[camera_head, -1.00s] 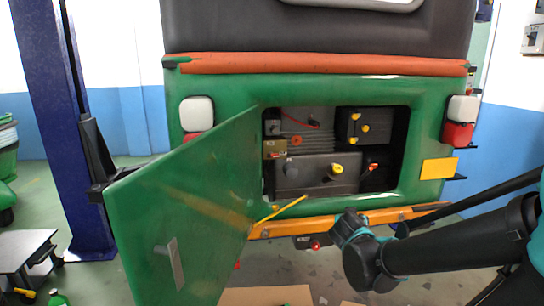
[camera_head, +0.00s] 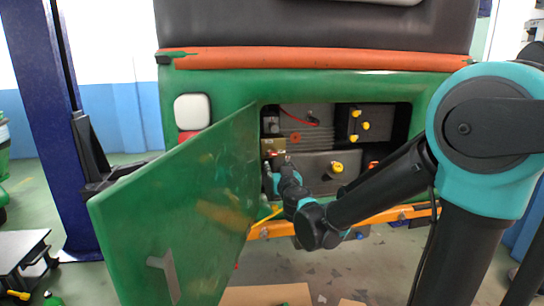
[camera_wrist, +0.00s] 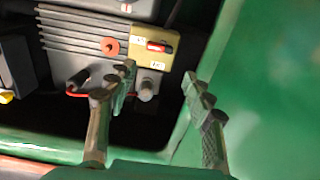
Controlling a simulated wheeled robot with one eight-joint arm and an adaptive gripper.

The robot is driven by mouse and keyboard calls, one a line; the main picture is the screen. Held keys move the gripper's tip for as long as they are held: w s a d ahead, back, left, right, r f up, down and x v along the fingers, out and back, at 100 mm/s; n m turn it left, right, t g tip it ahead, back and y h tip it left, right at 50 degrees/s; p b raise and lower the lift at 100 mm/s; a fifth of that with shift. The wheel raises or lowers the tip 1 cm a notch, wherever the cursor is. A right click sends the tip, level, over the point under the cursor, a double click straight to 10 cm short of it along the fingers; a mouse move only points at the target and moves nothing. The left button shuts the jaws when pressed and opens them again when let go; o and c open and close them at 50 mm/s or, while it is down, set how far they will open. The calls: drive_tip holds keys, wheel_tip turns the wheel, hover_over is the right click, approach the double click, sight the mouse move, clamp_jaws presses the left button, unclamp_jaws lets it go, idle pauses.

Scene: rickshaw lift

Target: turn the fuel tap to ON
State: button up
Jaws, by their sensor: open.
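The fuel tap shows in the wrist view as a short red lever (camera_wrist: 157,46) on a brass-coloured plate (camera_wrist: 144,57). The lever lies roughly sideways along the plate. Two small white labels sit beside it, too small to read surely. In the head view the plate (camera_head: 267,144) is at the left of the engine bay, its lever too small to make out. My gripper (camera_wrist: 160,73) is open and empty, its fingers in front of the plate and apart from the lever. In the head view my gripper (camera_head: 275,172) is just below the plate, partly hidden by my wrist.
The green hatch door (camera_head: 175,205) stands open left of the bay, close beside my gripper. It fills the right of the wrist view. The finned engine block (camera_head: 313,130), a yellow cap (camera_head: 337,167) and a dark box with yellow knobs (camera_head: 358,124) sit inside. An orange bumper (camera_head: 380,217) runs below.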

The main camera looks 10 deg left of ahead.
sight(272, 154)
drive_tip(key=x, duration=1.1)
drive_tip(key=shift+w+a, duration=0.1)
drive_tip(key=shift+w, duration=0.25)
drive_tip(key=shift+c, duration=0.2)
drive_tip(key=c, duration=0.8)
drive_tip(key=shift+c, duration=0.2)
